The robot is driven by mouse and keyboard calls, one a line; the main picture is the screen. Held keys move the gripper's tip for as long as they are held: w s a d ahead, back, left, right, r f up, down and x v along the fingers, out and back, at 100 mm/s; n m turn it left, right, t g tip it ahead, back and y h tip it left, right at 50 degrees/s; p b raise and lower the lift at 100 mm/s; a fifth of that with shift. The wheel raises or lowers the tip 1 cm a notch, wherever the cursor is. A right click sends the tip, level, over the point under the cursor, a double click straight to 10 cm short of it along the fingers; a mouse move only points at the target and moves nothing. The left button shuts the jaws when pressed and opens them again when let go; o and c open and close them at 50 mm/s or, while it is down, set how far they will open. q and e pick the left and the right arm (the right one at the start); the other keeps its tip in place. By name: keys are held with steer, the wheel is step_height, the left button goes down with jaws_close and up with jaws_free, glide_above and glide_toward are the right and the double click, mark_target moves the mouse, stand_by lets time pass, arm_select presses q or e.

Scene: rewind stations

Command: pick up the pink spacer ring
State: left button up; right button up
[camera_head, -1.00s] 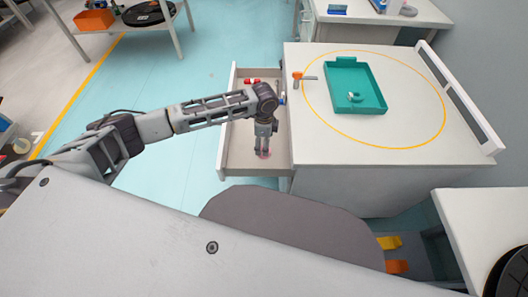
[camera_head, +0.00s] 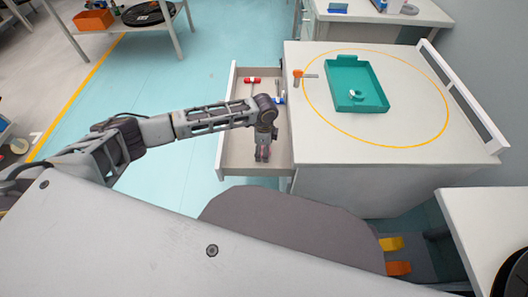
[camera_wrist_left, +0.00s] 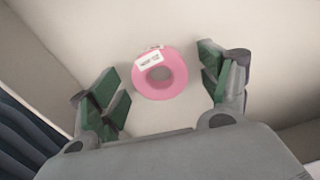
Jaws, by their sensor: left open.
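The pink spacer ring (camera_wrist_left: 160,91) lies flat on the pale drawer floor in the left wrist view, with a small white printed tag on its upper left edge. My left gripper (camera_wrist_left: 161,80) is open, with its green-padded fingers on either side of the ring and a gap to each. In the head view my left gripper (camera_head: 262,156) points down into the near end of the open drawer (camera_head: 229,130). The ring is mostly hidden there by the fingers. My right gripper is not in view.
A red-headed item (camera_head: 253,80) lies at the drawer's far end. Drawer walls stand close around my gripper. On the cabinet top (camera_head: 330,170) are a teal tray (camera_head: 343,78) holding a small white item and an orange-handled thing (camera_head: 298,78) near the edge.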

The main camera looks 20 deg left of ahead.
arm_select(q)
steer(key=shift+c, duration=0.4)
steer(key=c, duration=1)
steer(key=shift+c, duration=0.2)
steer(key=shift+r, duration=0.15)
steer(key=shift+r, duration=0.45)
steer(key=shift+r+p, duration=0.3)
steer(key=shift+r, duration=0.05)
step_height(320, 180, up, 8)
steer(key=p, duration=0.2)
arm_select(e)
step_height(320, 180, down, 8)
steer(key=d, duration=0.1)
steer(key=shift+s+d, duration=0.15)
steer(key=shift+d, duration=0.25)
